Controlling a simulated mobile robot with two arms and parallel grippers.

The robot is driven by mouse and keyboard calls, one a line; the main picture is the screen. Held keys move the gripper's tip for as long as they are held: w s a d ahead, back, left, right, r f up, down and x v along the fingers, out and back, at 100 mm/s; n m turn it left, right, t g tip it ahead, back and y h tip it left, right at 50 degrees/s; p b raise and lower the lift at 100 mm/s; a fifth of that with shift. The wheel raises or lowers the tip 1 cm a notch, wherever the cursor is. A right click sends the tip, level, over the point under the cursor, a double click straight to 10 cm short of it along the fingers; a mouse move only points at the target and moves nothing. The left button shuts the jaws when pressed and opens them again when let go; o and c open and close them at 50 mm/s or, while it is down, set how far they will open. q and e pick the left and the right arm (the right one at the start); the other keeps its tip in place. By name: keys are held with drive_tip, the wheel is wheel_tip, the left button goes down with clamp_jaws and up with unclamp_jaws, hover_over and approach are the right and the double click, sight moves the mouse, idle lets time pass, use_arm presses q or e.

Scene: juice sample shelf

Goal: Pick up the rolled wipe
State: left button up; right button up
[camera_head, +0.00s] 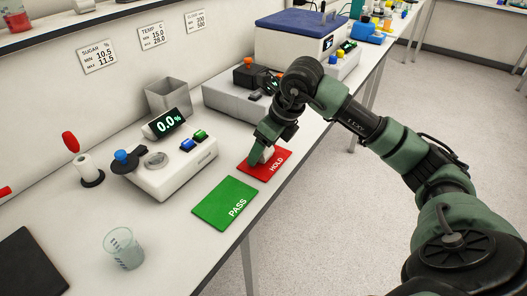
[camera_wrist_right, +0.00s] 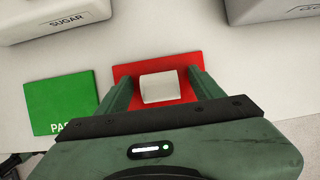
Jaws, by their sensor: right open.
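A short white roll, which looks like the rolled wipe (camera_wrist_right: 160,87), lies on the red HOLD mat (camera_wrist_right: 122,72). In the head view the wipe (camera_head: 267,155) is partly hidden by my right gripper (camera_head: 259,149). In the right wrist view my right gripper (camera_wrist_right: 157,80) is open, with one finger on each side of the wipe. A small gap shows on both sides, so the fingers appear not to touch it. I cannot tell the exact height of the fingertips above the mat. My left gripper is not in view.
The green PASS mat (camera_head: 225,203) lies beside the red mat. A white meter (camera_head: 170,172) reading 0.0%, a grey box device (camera_head: 230,98) and a clear beaker (camera_head: 124,249) stand on the bench (camera_head: 175,252). A white roll stand (camera_head: 87,170) is at the left.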

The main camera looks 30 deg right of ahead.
drive_tip(key=c, duration=1.3)
drive_tip(key=shift+c, duration=0.6)
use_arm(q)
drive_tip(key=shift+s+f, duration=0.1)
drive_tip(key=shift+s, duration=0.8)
use_arm(e)
drive_tip(key=shift+r, duration=0.15)
